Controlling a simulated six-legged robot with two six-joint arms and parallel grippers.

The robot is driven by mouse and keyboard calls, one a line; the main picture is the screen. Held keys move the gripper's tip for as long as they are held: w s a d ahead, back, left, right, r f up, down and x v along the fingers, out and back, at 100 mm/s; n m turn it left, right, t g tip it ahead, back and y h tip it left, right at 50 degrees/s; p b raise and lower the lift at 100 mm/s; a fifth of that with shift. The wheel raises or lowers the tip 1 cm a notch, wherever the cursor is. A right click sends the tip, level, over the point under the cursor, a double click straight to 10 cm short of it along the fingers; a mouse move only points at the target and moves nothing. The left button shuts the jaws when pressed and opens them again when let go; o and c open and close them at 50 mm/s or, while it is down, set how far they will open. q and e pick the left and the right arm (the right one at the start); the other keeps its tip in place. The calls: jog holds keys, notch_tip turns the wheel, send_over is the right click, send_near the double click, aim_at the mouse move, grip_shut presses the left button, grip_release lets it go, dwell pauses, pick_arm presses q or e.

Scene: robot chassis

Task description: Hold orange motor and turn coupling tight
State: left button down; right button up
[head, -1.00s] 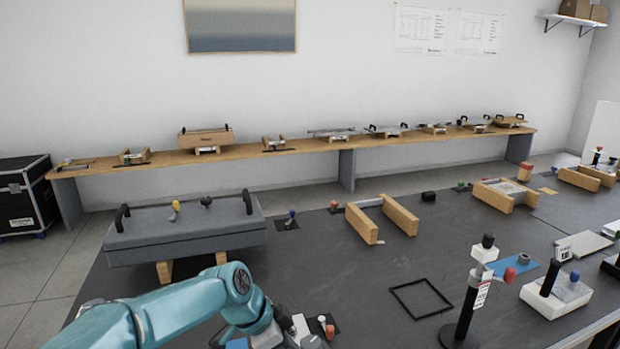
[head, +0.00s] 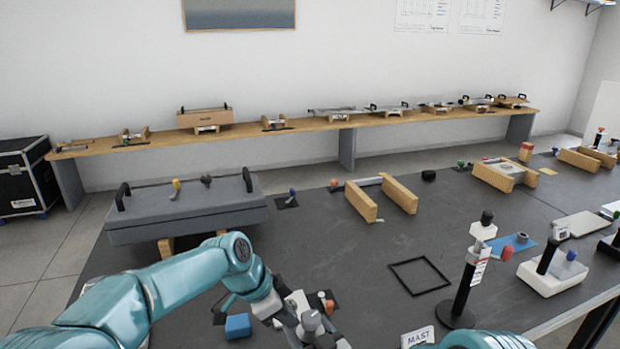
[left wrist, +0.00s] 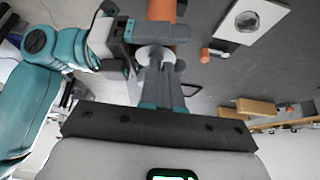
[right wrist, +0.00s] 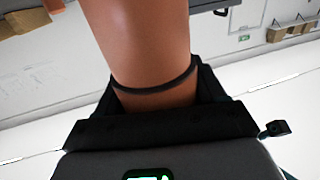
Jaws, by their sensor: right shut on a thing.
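The orange motor fills the right wrist view (right wrist: 150,45) as a big orange cylinder with a dark ring. My right gripper (right wrist: 155,95) is shut around it, one black finger on each side. In the left wrist view the orange motor (left wrist: 165,12) shows at the top, beside the black right gripper (left wrist: 118,38). A pale round part, seemingly the coupling (left wrist: 155,56), sits below the motor at the fingertips of my left gripper (left wrist: 158,78). Its grey fingers are close together; whether they grip the part is unclear. In the head view my left gripper (head: 318,328) is low at the bottom middle.
A blue block (head: 237,326) lies left of the left gripper. An empty black square frame (head: 420,276) lies on the dark table to the right. A black post stand (head: 462,290) and a MAST sign (head: 417,338) are nearby. A grey padded case (head: 185,210) stands behind my left arm.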

pick_arm(q)
jog(key=shift+w, duration=0.35)
pick_arm(e)
jog(key=shift+s+a, duration=0.1)
jog(key=shift+a, duration=0.05)
dwell(0.3)
pick_arm(q)
notch_tip(320, 180, up, 6)
jog(key=shift+a, duration=0.4)
dwell(0.3)
notch_tip(320, 180, down, 6)
jog(key=s, duration=0.1)
jog(key=shift+s+d, duration=0.35)
jog(key=shift+d, duration=0.1)
